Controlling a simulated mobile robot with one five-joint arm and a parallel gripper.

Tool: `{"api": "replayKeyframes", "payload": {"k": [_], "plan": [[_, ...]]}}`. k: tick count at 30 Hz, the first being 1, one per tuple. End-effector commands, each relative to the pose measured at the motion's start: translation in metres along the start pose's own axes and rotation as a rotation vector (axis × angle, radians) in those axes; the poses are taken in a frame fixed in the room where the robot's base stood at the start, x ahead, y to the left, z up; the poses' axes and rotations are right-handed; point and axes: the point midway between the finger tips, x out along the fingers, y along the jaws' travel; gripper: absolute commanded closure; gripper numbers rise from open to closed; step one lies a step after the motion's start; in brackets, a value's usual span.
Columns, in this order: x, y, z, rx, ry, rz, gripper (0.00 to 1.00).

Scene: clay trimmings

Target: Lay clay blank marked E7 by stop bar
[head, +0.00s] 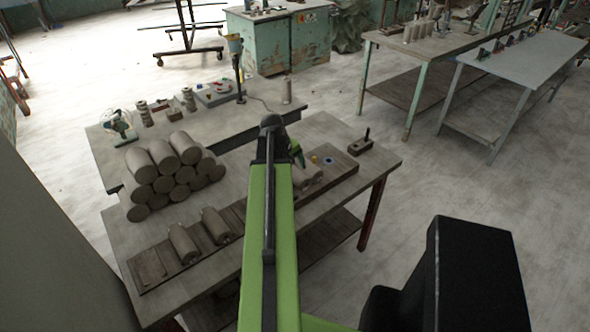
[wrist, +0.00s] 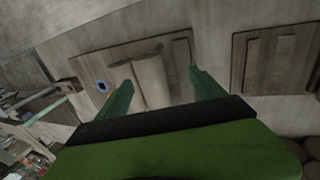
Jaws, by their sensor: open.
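In the wrist view my gripper (wrist: 162,76) is open, with one green finger on each side of a pale grey clay blank (wrist: 152,82). The fingers look apart from it. A second blank (wrist: 123,76) lies close beside it at the left finger. Both lie on a dark wooden board (wrist: 92,62). A narrow raised strip (wrist: 182,54) on the board, possibly the stop bar, is right of the blanks. In the head view my arm partly hides these blanks (head: 314,173). I cannot read an E7 mark on any blank.
Two more blanks (head: 183,244) (head: 215,226) lie on a board (head: 150,266) at the left. Stacked clay cylinders (head: 160,160) stand behind them. A dark block with an upright handle (head: 361,145) is at the right.

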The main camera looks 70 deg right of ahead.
Motion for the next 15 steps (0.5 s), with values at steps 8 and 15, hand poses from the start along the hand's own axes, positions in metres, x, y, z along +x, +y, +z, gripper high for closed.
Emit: {"api": "replayKeyframes", "payload": {"k": [8, 15], "plan": [[-0.084, 0.005, 0.001, 0.0, 0.014, 0.015, 0.21], [-0.124, 0.003, 0.002, 0.001, 0.023, 0.023, 0.21]]}}
